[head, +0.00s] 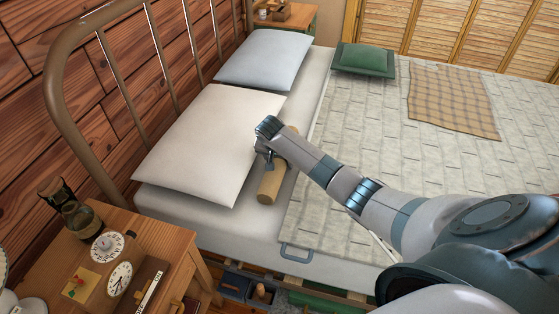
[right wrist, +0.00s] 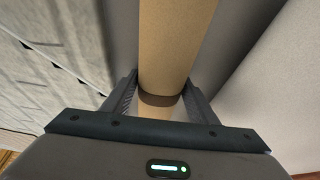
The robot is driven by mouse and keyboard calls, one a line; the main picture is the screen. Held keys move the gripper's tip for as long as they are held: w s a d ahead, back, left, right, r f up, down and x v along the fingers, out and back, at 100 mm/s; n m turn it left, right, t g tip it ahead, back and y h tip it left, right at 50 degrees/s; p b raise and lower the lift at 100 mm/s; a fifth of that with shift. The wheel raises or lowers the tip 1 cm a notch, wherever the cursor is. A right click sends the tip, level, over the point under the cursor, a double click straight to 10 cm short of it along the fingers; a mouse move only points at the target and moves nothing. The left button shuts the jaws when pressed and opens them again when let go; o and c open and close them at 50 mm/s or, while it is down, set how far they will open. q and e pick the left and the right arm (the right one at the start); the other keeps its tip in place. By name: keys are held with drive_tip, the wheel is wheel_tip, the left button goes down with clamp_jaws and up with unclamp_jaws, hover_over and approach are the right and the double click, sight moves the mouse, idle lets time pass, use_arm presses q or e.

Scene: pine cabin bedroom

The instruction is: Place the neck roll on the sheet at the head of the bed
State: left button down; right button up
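The neck roll (head: 271,185) is a tan cylinder with a dark band near one end. In the head view it is at the strip of white sheet (head: 225,228), between the cream pillow and the quilt's edge; whether it touches the sheet is hard to tell. My right gripper (head: 268,160) is above the roll, pointing down. In the right wrist view the roll (right wrist: 173,45) runs between the two fingers (right wrist: 161,92), which sit against both its sides. The roll's underside is hidden. My left gripper is not in view.
The cream pillow (head: 212,140) lies left of the roll, with a pale blue pillow (head: 265,58) behind. A metal bed frame (head: 62,110) stands along the left. A nightstand (head: 150,240) with clocks and a bottle is at front left. A green cushion (head: 363,59) and plaid cloth (head: 452,100) lie farther off.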

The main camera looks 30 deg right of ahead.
drive_tip(key=shift+o, duration=1.2)
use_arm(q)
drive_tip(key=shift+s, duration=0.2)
use_arm(e)
drive_tip(key=shift+r, duration=0.1)
drive_tip(key=shift+a+r, duration=0.15)
drive_tip(key=shift+r, duration=0.35)
drive_tip(key=p+v, duration=0.1)
drive_tip(key=v, duration=0.9)
drive_tip(key=shift+s, duration=0.1)
drive_tip(key=shift+s+a+r, duration=0.15)
drive_tip(key=shift+a+r, duration=0.05)
drive_tip(key=shift+r, duration=0.25)
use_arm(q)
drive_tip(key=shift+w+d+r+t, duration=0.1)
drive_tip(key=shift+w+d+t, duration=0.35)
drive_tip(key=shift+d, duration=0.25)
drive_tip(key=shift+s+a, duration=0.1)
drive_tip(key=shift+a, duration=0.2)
